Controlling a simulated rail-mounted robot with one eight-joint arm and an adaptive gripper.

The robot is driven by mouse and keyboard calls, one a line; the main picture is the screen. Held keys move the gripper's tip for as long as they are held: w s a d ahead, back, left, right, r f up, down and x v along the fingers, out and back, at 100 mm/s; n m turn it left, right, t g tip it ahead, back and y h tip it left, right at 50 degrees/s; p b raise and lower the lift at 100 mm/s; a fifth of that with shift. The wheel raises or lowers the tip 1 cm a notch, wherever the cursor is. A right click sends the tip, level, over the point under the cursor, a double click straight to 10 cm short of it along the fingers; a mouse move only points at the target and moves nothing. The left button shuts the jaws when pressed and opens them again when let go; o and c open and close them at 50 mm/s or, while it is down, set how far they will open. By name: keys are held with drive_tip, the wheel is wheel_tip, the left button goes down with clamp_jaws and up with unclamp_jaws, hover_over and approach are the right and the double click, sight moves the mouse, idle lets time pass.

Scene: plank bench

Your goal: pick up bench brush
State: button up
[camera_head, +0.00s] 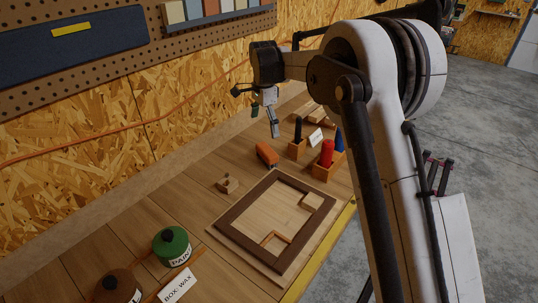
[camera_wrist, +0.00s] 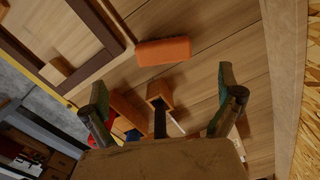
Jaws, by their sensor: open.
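No bristles show, so I cannot tell for sure which thing is the bench brush. One candidate is a black upright handle (camera_head: 298,129) in a small wooden holder (camera_head: 297,149); the handle (camera_wrist: 160,121) also shows in the wrist view. Another is an orange block (camera_head: 267,155) lying on the bench, seen in the wrist view as a plain orange bar (camera_wrist: 163,51). My gripper (camera_head: 265,115) hangs above the bench near the back wall. In the wrist view its fingers (camera_wrist: 162,82) are spread and empty, with the holder between them in the picture.
A wooden box (camera_head: 327,171) holds red and blue upright items. A dark square frame (camera_head: 240,234) lies on the bench front, beside a small wooden piece (camera_head: 228,184). Green (camera_head: 171,246) and brown (camera_head: 118,287) tins stand at lower left. A pegboard wall (camera_head: 140,68) runs behind.

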sight(267, 149)
wheel_tip(267, 149, down, 7)
drive_tip(key=shift+f, duration=0.1)
drive_tip(key=shift+w+d+f+p, duration=0.15)
drive_tip(key=shift+f+p, duration=0.1)
drive_tip(key=shift+f, duration=0.6)
drive_tip(key=shift+w+d+f+p, duration=0.15)
drive_tip(key=shift+f+p, duration=0.15)
drive_tip(key=shift+f, duration=0.55)
drive_tip(key=shift+w+d+f+p, duration=0.15)
drive_tip(key=shift+f+p, duration=0.1)
drive_tip(key=shift+f, duration=0.6)
drive_tip(key=shift+a, duration=0.1)
drive_tip(key=c, duration=1.1)
drive_tip(key=shift+c, duration=0.2)
drive_tip(key=shift+r, duration=0.15)
drive_tip(key=shift+r, duration=0.25)
drive_tip(key=r, duration=0.2)
drive_tip(key=r+b, duration=0.1)
drive_tip(key=shift+s+a+r, duration=0.35)
drive_tip(key=shift+r, duration=0.05)
drive_tip(key=s+a+r, duration=0.2)
drive_tip(key=s+a+r+b, duration=0.1)
drive_tip(key=s+a+r, duration=0.1)
drive_tip(key=s, duration=0.1)
drive_tip(key=s+a+r, duration=0.2)
drive_tip(key=a, duration=0.1)
drive_tip(key=shift+s+a+r, duration=0.1)
drive_tip(key=shift+s+r, duration=0.1)
drive_tip(key=shift+s, duration=0.2)
